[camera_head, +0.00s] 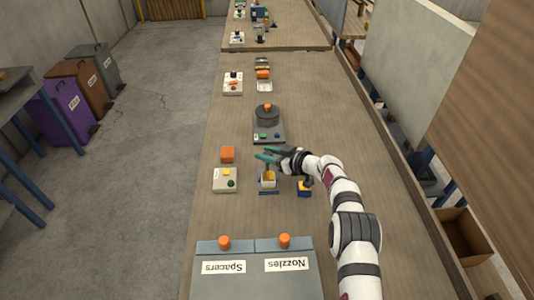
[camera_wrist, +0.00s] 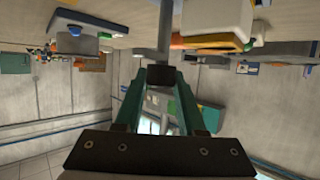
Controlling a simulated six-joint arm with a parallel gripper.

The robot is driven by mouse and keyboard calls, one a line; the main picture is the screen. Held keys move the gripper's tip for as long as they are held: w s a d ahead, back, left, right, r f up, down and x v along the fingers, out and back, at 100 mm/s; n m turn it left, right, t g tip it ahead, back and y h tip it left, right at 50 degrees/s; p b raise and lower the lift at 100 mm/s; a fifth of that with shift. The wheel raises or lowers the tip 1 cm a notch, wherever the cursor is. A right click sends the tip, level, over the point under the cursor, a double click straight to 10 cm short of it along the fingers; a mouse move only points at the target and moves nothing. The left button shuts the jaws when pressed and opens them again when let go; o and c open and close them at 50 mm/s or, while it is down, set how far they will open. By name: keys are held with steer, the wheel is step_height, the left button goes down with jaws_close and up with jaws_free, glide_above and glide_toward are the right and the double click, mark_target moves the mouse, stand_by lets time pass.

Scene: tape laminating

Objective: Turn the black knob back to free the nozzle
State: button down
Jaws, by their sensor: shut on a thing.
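My gripper (camera_head: 267,155) reaches in from the right with teal fingers, above a small fixture (camera_head: 268,179) with a white and yellow top and a blue base. In the wrist view, the two teal finger tips (camera_wrist: 160,82) close on the black knob (camera_wrist: 160,75), which sits at the end of a grey shaft (camera_wrist: 164,30). In the head view the knob is hidden by or lost among the fingers. The nozzle cannot be clearly made out in either view.
A grey round turntable (camera_head: 267,117) is behind. Bins labelled Spacers (camera_head: 222,247) and Nozzles (camera_head: 284,245) stand in front.

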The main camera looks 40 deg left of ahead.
steer(key=shift+a+r+n+g, duration=0.1)
steer(key=shift+r+n+g, duration=0.05)
steer(key=shift+n+g, duration=0.3)
stand_by(0.3)
steer(key=c, duration=0.5)
jaws_free()
steer(key=v, duration=1.6)
steer(key=shift+w, duration=0.1)
